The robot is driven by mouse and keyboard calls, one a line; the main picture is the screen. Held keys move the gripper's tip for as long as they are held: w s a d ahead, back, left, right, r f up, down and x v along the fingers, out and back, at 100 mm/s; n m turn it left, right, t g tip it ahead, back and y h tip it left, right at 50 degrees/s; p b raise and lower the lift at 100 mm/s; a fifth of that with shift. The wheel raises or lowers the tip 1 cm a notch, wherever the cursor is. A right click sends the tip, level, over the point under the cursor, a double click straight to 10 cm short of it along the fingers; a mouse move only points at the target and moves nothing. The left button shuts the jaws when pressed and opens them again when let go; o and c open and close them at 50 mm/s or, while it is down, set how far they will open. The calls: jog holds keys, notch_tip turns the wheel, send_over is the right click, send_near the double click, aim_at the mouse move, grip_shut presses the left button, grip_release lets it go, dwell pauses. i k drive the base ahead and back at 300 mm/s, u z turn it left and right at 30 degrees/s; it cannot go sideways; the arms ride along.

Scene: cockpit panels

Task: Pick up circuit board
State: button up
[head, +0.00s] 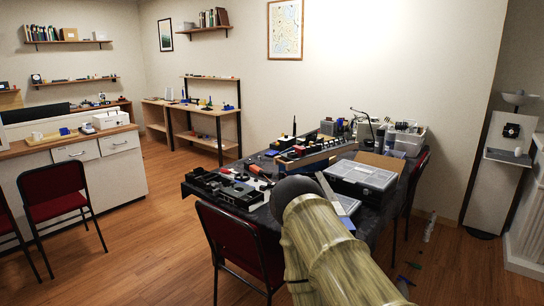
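I cannot make out a circuit board for certain. A work table with a dark cloth (372,215) stands ahead of me and is crowded with tools and parts. A black open device or casing (228,190) lies at its left front corner; its details are too small to tell. My arm (335,255) rises from the bottom right and covers part of the table's front. My gripper does not show as such, so its fingers and anything in it are hidden.
A red chair (232,240) stands at the table's front left, close to my arm. A grey lidded case (362,175) and clear bins (408,138) fill the table's right side. Another red chair (55,190) stands by the white cabinet (115,165). The wooden floor between is clear.

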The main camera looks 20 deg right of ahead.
aim_at(272, 154)
jog(key=k, duration=1)
jog(key=u, duration=0.3)
jog(key=i, duration=8.85)
jog(key=z, duration=0.05)
